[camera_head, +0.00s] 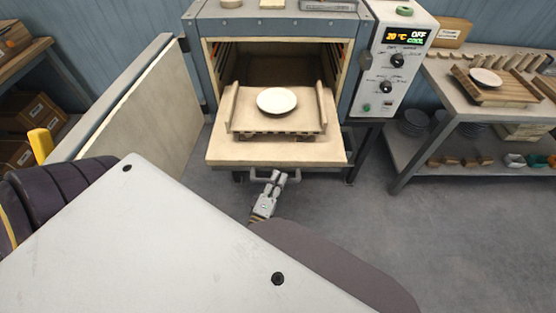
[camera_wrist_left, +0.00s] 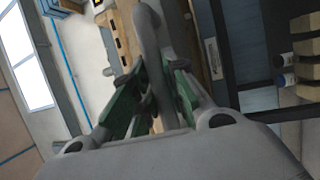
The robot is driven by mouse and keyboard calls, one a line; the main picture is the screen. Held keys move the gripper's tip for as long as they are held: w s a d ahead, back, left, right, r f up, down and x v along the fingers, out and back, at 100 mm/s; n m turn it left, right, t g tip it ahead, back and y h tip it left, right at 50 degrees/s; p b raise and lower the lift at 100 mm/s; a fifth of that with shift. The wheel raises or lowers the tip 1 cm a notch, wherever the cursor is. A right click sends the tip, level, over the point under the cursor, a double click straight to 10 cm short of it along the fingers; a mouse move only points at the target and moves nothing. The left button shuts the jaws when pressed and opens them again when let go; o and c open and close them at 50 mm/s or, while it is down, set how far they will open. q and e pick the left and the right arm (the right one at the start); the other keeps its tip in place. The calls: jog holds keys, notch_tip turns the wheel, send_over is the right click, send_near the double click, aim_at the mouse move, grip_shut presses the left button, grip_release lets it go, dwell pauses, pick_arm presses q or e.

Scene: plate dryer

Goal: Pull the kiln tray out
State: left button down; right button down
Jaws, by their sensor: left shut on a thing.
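The kiln tray (camera_head: 222,153), a pale flat slab, sticks out from the front of the open kiln (camera_head: 210,75). On it, a raised wooden rack (camera_head: 310,125) with side rails carries a white plate (camera_head: 277,101). My left gripper (camera_head: 276,178) is in front of the tray, shut on the grey bar handle (camera_head: 297,177) below its front edge. In the left wrist view, the handle (camera_wrist_left: 150,35) runs between the green-padded fingers (camera_wrist_left: 155,100). My right gripper is not in view.
The kiln door (camera_head: 150,105) stands swung open at the left. The control panel (camera_head: 400,60) at the right reads 20 °C, OFF and COOL. A side table (camera_head: 440,90) holds another plate (camera_head: 485,77) on a wooden rack. The floor (camera_head: 365,200) between is clear.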

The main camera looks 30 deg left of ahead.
pick_arm(q)
jog(key=shift+f, duration=0.1)
jog(key=c, duration=1.4)
grip_release()
jog(key=shift+s, duration=0.15)
jog(key=shift+v, duration=3.65)
